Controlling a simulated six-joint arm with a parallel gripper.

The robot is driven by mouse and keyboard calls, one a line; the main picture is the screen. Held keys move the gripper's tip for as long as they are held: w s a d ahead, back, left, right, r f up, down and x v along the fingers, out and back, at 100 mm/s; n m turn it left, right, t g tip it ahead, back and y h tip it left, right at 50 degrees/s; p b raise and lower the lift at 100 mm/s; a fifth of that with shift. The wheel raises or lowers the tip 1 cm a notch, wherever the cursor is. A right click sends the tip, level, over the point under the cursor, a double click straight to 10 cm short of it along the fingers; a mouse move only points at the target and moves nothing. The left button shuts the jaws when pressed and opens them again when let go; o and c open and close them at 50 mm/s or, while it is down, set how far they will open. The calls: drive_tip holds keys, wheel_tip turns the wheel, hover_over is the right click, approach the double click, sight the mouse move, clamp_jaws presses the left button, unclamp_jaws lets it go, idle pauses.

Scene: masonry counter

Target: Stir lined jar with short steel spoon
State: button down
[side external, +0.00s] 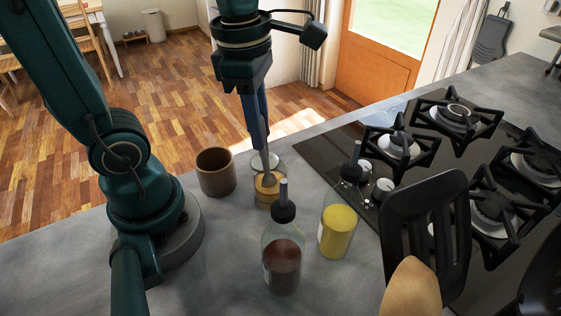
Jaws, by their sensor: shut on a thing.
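My gripper (260,135) points down with its narrow blue fingers shut on the grey handle of the steel spoon (268,170). The spoon is nearly upright, and its lower end goes down into a small jar with tan contents (270,195). The spoon's bowl is hidden inside the jar. The jar stands on the grey counter, partly covered by the bottle's spout in front of it. I cannot make out lines on this jar. A second clear jar with yellow contents (338,231) stands to the right and nearer the camera.
A brown cup (215,172) stands left of the tan jar. A dark red bottle with a black spout (283,262) stands in front. A black cooktop (325,155) with raised burner grates lies right. A black slotted turner (425,225) fills the right foreground.

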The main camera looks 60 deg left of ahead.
drive_tip(key=shift+s+r, duration=0.2)
drive_tip(key=shift+r, duration=1.65)
drive_tip(key=shift+s+r, duration=0.2)
drive_tip(key=shift+r, duration=1.6)
drive_tip(key=shift+r, duration=2)
